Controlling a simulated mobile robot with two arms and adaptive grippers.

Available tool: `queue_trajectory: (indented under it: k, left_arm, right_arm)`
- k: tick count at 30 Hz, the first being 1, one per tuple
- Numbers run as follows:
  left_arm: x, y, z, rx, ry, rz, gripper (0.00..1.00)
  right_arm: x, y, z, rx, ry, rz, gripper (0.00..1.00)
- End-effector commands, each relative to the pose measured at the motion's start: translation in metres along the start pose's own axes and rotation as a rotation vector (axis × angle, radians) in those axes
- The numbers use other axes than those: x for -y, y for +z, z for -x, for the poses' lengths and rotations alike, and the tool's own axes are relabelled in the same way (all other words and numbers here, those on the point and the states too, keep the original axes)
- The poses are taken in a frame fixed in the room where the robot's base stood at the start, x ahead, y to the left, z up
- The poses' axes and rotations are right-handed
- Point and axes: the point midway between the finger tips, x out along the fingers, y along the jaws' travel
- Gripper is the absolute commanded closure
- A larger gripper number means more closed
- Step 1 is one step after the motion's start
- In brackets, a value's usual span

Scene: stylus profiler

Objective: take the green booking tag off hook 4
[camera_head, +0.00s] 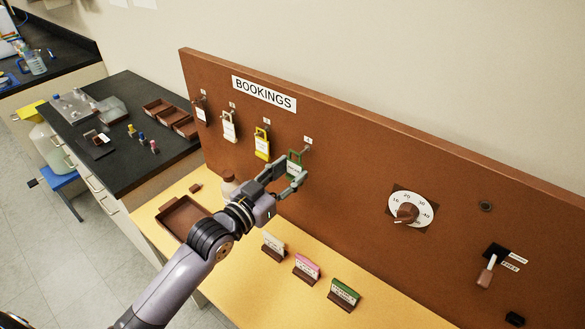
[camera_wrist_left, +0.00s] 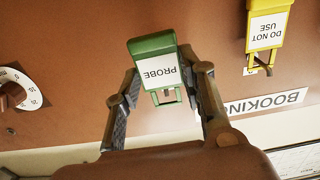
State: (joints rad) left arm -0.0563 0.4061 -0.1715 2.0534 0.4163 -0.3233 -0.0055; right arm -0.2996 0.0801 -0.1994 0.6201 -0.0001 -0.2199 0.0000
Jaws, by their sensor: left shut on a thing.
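The green booking tag (camera_head: 294,163) is at the fourth hook (camera_head: 306,148) on the brown board, under the small "4" label. In the left wrist view the tag (camera_wrist_left: 153,46) appears upside down, with a white PROBE label and its loop toward the bottom. My left gripper (camera_head: 294,178) is shut on the green tag, with one finger on each side of it. A hook end seems to show inside the tag's loop, but I cannot tell whether it still bears the tag. My right gripper is not in view.
A yellow tag (camera_head: 262,143) and a white tag (camera_head: 229,127) hang on neighbouring hooks. A dial (camera_head: 411,209) and a lever switch (camera_head: 487,272) are further right. Small label stands (camera_head: 307,268) and a brown tray (camera_head: 185,219) are on the yellow bench below.

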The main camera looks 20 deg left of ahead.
Motion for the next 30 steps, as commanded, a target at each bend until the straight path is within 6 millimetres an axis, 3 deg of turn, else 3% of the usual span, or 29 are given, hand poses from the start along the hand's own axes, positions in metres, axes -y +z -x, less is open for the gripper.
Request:
queue_trajectory:
  k: [24,30]
  left_arm:
    - [0.0,0.0,0.05,0.001,0.0,0.0,1.0]
    - [0.0,-0.001,0.054,-0.001,0.0,0.0,1.0]
  right_arm:
    - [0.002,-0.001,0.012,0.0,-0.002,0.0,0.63]
    - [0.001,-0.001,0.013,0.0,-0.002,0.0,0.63]
